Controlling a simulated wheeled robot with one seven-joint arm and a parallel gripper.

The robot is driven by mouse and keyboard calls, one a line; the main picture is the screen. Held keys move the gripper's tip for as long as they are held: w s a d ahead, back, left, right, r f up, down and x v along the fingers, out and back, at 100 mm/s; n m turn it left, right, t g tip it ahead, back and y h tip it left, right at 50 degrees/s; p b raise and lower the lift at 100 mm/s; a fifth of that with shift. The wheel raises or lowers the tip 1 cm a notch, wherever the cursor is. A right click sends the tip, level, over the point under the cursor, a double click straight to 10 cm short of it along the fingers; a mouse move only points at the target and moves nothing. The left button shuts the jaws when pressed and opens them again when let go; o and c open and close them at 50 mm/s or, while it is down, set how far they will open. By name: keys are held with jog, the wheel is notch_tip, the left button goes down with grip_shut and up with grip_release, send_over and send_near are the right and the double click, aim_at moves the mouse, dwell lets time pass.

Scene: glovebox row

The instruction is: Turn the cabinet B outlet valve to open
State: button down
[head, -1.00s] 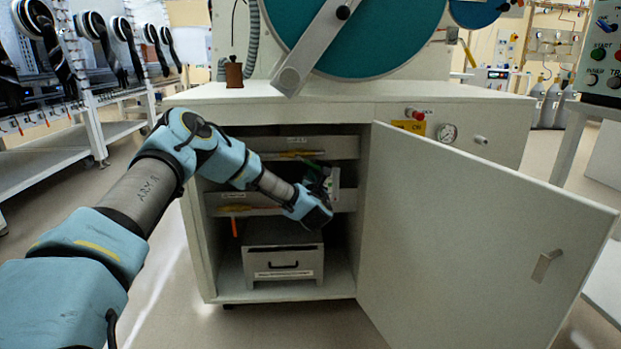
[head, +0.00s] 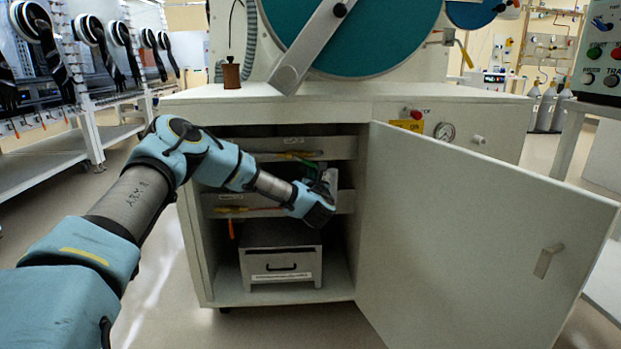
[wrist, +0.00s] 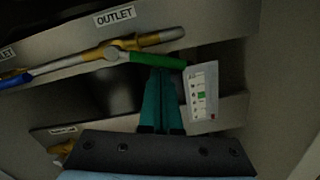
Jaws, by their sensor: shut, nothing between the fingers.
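In the wrist view, the outlet valve's green lever (wrist: 155,60) reaches right from its pivot on a brass pipe under an OUTLET label (wrist: 115,17). The lever is slightly angled to the pipe. My gripper (wrist: 167,72) is shut and empty. Its teal fingertips are right at the lever's underside in the picture; I cannot tell whether they touch it. In the head view, my arm reaches into the open cabinet (head: 200,250), and my wrist hides much of the valve area.
The cabinet door (head: 480,240) stands open at right. A grey drawer box (head: 281,265) sits on the cabinet floor. In the wrist view, a blue handle (wrist: 15,80) is at left, a printed card (wrist: 202,95) hangs right of my fingers, and a lower rail (wrist: 240,112) runs behind.

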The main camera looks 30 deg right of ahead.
jog(key=shift+s+d+r+n+b, duration=0.15)
jog(key=shift+r+n+b, duration=0.15)
jog(key=shift+n+b, duration=0.3)
jog(key=shift+d+r+n+b, duration=0.15)
jog(key=shift+r+n+b, duration=0.2)
jog(key=shift+n, duration=0.45)
jog(key=shift+s+d+r+n+b, duration=0.15)
jog(key=shift+r+n+b, duration=0.15)
jog(key=shift+n+b, duration=0.3)
jog(key=shift+w, duration=0.1)
